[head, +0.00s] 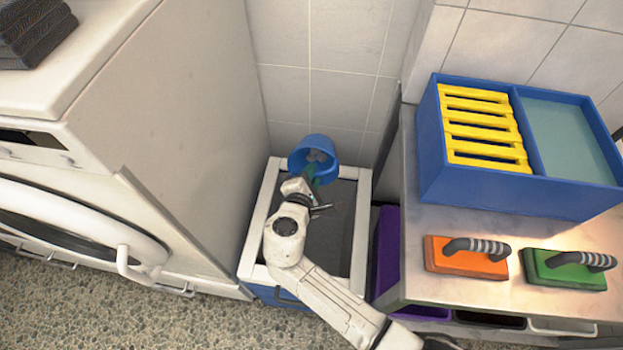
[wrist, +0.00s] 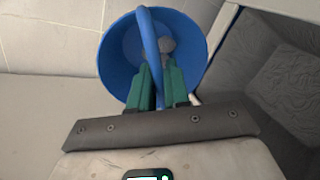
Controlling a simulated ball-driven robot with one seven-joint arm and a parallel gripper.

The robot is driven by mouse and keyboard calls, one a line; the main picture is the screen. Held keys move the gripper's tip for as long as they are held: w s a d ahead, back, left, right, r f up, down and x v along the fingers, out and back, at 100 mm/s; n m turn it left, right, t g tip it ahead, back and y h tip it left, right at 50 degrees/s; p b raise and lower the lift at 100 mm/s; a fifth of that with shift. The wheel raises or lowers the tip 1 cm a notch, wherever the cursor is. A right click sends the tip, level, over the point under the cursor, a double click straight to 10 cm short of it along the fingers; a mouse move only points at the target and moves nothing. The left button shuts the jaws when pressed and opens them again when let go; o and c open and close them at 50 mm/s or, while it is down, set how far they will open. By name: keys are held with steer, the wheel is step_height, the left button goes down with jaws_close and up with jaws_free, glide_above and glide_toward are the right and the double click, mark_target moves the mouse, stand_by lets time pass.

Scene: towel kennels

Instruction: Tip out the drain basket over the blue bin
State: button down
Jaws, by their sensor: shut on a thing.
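The blue drain basket (head: 297,163) hangs at the far end of the bin with its mouth turned towards the head camera, so it looks tilted. Grey lumps (head: 317,156) show inside it; one grey lump (wrist: 167,46) also shows in the wrist view. My gripper (head: 312,174) is shut on the basket's handle (wrist: 148,35), with green fingers on either side of it. The blue bin (head: 268,294) has a pale rim and a dark grey inside, and stands below my arm. The bin floor under my arm is partly hidden.
A white front-loading machine (head: 190,130) stands close on the left. On the right, a bench (head: 415,240) carries a blue box (head: 445,185) with a yellow rack (head: 480,120), an orange float (head: 465,262) and a green float (head: 563,275). A tiled wall is behind.

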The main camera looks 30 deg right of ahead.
steer(key=shift+s+f+t+h+b, duration=0.1)
steer(key=shift+f+t+h+b, duration=0.55)
steer(key=shift+b, duration=2.35)
steer(key=t+h+b, duration=0.1)
steer(key=t+b, duration=0.1)
steer(key=b, duration=0.5)
steer(key=t+h+b, duration=0.2)
steer(key=b, duration=0.5)
steer(key=shift+f+m, duration=0.3)
steer(key=shift+f, duration=0.1)
steer(key=shift+r+t+h+b, duration=0.1)
steer(key=shift+t+h+b, duration=0.25)
steer(key=shift+b, duration=1.4)
steer(key=shift+r+p, duration=0.2)
steer(key=shift+p, duration=0.4)
steer(key=shift+r+g+p, duration=0.2)
steer(key=shift+g+p, duration=0.2)
steer(key=shift+p, duration=0.9)
